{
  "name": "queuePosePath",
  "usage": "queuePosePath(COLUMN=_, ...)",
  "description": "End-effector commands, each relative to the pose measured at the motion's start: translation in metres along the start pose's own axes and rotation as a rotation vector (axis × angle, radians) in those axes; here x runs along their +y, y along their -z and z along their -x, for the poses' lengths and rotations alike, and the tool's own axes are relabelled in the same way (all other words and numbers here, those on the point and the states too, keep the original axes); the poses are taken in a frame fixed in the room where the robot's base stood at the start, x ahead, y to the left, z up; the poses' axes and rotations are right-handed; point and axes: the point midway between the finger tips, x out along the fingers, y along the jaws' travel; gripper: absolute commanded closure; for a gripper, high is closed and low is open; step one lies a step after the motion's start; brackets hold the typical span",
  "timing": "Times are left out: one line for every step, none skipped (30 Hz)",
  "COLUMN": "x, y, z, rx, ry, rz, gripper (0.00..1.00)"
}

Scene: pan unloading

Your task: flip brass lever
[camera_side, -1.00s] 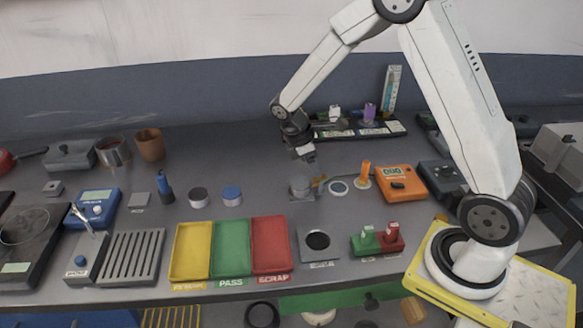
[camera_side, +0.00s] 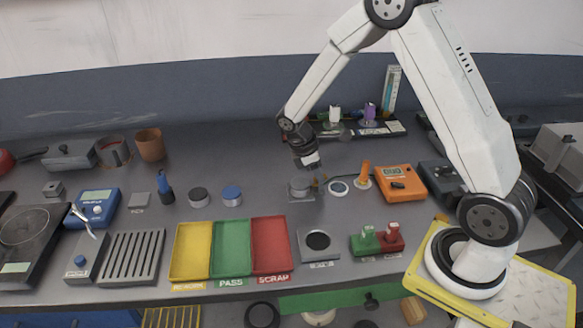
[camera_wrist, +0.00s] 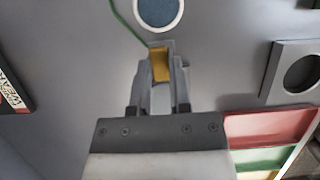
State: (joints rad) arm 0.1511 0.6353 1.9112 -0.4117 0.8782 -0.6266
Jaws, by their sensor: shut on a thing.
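The brass lever (camera_wrist: 160,66) shows as a small yellow-gold piece between the two fingertips of my gripper (camera_wrist: 161,58) in the wrist view. The fingers are shut on it. In the side view my gripper (camera_side: 314,174) points down beside a grey cylindrical fixture (camera_side: 299,187) on a square base. There the lever is small and mostly hidden by the fingers, so its tilt cannot be told.
A white-rimmed round disc (camera_side: 338,188) and an orange upright handle (camera_side: 364,174) stand just right. The orange meter (camera_side: 400,183) is farther right. Yellow, green and red trays (camera_side: 271,244) and a grey block with a dark round hole (camera_side: 318,242) lie in front.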

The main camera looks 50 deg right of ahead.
Motion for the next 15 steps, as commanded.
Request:
queuePosePath(x=0.0000, y=-0.0001, z=0.0003, rx=0.003, ry=0.000, rz=0.000, gripper=1.00)
queuePosePath(x=0.0001, y=-0.0002, z=0.0003, rx=0.006, ry=0.000, rz=0.000, gripper=1.00)
queuePosePath(x=0.0001, y=-0.0006, z=0.0002, rx=0.013, ry=0.001, rz=0.000, gripper=1.00)
queuePosePath(x=0.0000, y=-0.0009, z=0.0001, rx=0.020, ry=0.002, rz=0.000, gripper=1.00)
queuePosePath(x=-0.0001, y=-0.0013, z=0.0001, rx=0.029, ry=0.003, rz=-0.001, gripper=1.00)
queuePosePath(x=0.0000, y=-0.0017, z=0.0000, rx=0.046, ry=0.003, rz=-0.002, gripper=1.00)
queuePosePath(x=-0.0002, y=-0.0023, z=0.0000, rx=0.059, ry=0.003, rz=-0.001, gripper=1.00)
queuePosePath(x=-0.0003, y=-0.0027, z=0.0000, rx=0.076, ry=0.004, rz=-0.002, gripper=1.00)
queuePosePath(x=-0.0002, y=-0.0034, z=-0.0002, rx=0.099, ry=0.004, rz=-0.001, gripper=1.00)
queuePosePath(x=-0.0001, y=-0.0039, z=-0.0004, rx=0.119, ry=0.004, rz=-0.003, gripper=1.00)
queuePosePath(x=-0.0004, y=-0.0046, z=-0.0006, rx=0.139, ry=0.005, rz=-0.002, gripper=1.00)
queuePosePath(x=-0.0004, y=-0.0050, z=-0.0006, rx=0.167, ry=0.005, rz=-0.002, gripper=1.00)
queuePosePath(x=-0.0003, y=-0.0054, z=-0.0008, rx=0.186, ry=0.005, rz=-0.003, gripper=1.00)
queuePosePath(x=-0.0006, y=-0.0059, z=-0.0012, rx=0.203, ry=0.006, rz=-0.003, gripper=1.00)
queuePosePath(x=-0.0007, y=-0.0061, z=-0.0013, rx=0.227, ry=0.006, rz=-0.002, gripper=1.00)
